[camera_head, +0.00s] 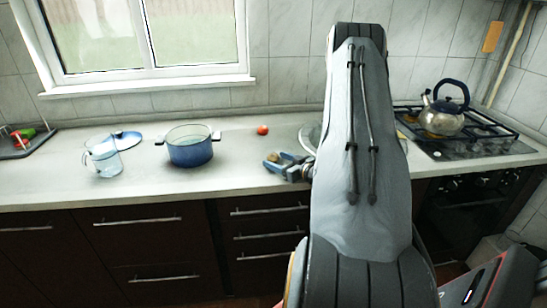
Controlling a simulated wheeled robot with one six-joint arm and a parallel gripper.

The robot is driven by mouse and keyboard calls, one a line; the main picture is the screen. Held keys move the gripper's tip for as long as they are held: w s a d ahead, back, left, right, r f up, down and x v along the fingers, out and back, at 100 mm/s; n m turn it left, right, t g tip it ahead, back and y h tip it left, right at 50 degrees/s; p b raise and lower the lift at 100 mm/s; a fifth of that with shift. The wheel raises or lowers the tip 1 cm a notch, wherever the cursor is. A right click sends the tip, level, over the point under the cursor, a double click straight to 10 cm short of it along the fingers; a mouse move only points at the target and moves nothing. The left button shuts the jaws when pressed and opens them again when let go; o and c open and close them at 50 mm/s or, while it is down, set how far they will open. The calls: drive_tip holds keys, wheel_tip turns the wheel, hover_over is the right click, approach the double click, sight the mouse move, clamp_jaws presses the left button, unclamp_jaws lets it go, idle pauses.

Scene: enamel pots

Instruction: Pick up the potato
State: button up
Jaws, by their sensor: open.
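I cannot make out a potato for certain; my arm hides a wide strip of the counter. A small yellowish patch (401,135) shows at the right edge of my arm, too little of it to tell what it is. My gripper (270,162) is at the left of my arm, low over the front part of the counter, with its blue-grey fingers pointing left. It is open, and nothing shows between the fingers.
A blue pot (190,150) stands left of my gripper, with a red tomato (262,130) behind. A glass jug (105,158), blue lid (127,138) and dark vegetable tray (14,150) are further left. A kettle (441,122) stands on the stove (470,147).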

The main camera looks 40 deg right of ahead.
drive_tip(key=c, duration=1.2)
drive_tip(key=shift+o, duration=0.2)
